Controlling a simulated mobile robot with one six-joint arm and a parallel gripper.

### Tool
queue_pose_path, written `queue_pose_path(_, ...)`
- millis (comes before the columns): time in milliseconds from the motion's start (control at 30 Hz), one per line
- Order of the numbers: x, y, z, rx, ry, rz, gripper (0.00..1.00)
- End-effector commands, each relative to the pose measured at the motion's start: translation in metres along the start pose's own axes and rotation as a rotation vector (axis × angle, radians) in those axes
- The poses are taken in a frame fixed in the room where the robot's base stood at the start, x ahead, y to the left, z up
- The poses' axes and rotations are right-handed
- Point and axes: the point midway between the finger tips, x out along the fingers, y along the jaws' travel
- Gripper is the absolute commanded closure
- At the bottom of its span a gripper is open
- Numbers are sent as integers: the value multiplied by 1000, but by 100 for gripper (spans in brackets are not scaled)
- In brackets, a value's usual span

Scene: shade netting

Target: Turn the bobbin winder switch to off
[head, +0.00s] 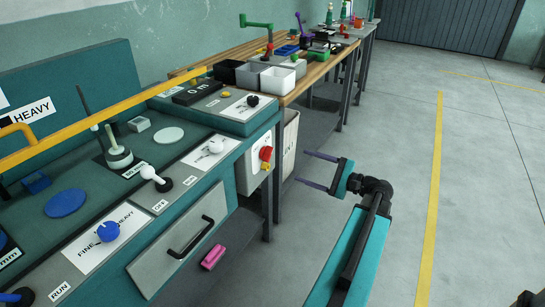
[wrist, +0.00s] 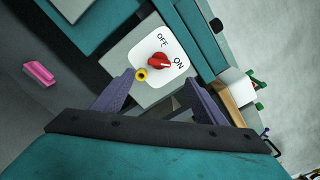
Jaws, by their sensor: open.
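A red rotary switch knob (head: 266,153) sits on the pale end face of the teal bench in the head view. In the wrist view the red knob (wrist: 158,62) is on a white plate (wrist: 178,78) marked OFF and ON. Its narrow end appears to point towards ON. No bobbin winder name is readable on it. My gripper (head: 300,167) is open and empty, to the right of the knob and apart from it. In the wrist view my gripper (wrist: 158,84) has its purple fingers spread, with the knob ahead between their lines.
A yellow round part (wrist: 141,74) sits beside the knob. A white-knobbed lever (head: 150,173) and a blue knob (head: 108,231) stand on the bench top. A yellow rail (head: 95,116) crosses above. A pink block (head: 212,257) lies low down. Floor to the right is clear.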

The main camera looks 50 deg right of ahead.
Motion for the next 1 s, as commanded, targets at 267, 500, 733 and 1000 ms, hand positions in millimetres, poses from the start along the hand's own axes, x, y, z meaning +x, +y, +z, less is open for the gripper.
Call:
queue_pose_path(267, 10, 1, 0, 0, -1, 2, 34)
queue_pose_path(500, 34, 1, 0, -1, -1, 2, 34)
queue_pose_path(733, 64, 1, 0, -1, -2, 3, 34)
queue_pose_path(1000, 100, 2, -1, 0, -2, 3, 34)
